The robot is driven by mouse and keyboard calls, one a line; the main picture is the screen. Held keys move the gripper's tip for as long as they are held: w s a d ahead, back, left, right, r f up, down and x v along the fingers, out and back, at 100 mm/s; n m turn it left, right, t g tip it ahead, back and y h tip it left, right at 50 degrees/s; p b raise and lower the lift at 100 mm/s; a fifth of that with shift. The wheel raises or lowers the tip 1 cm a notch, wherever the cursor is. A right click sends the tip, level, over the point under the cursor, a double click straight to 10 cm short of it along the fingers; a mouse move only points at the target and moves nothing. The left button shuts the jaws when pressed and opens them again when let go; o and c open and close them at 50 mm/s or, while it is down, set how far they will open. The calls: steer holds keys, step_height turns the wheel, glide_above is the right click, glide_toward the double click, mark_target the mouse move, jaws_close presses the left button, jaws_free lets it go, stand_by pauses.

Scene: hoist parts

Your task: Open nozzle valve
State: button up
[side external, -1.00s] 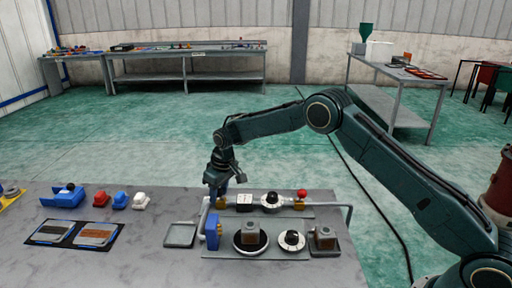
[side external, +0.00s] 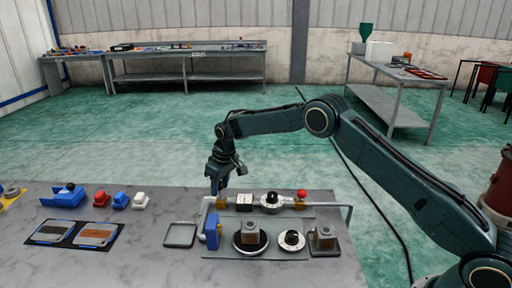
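A pipe rig stands on the grey table, with a grey pipe (side external: 345,207) along its back. A brass valve body (side external: 222,204) sits at the left of the pipe, below my gripper. Another brass fitting (side external: 299,204) with a red knob (side external: 302,193) sits at the right. My gripper (side external: 218,190) points down just above the left brass body. Dark blue shows at its fingertips, and I cannot tell whether this is a valve handle or finger. Whether the fingers are open or shut is too small to tell. A blue upright part (side external: 211,232) stands at the rig's left front.
Dials (side external: 291,240), a round black plate (side external: 250,248) and a brown block (side external: 324,232) fill the rig's front. An empty grey tray (side external: 180,235) lies left. Blue, red and white parts (side external: 140,200) and two flat panels (side external: 73,234) lie farther left.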

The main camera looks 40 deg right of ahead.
steer(key=shift+w+d, duration=0.25)
stand_by(0.3)
steer(key=shift+w+d, duration=0.1)
steer(key=shift+d, duration=0.05)
steer(key=shift+w+d+f, duration=0.15)
steer(key=shift+w+d, duration=0.5)
steer(key=shift+w, duration=0.05)
steer(key=shift+o, duration=0.6)
step_height(320, 180, up, 8)
steer(key=shift+s, duration=0.2)
stand_by(1.0)
stand_by(0.3)
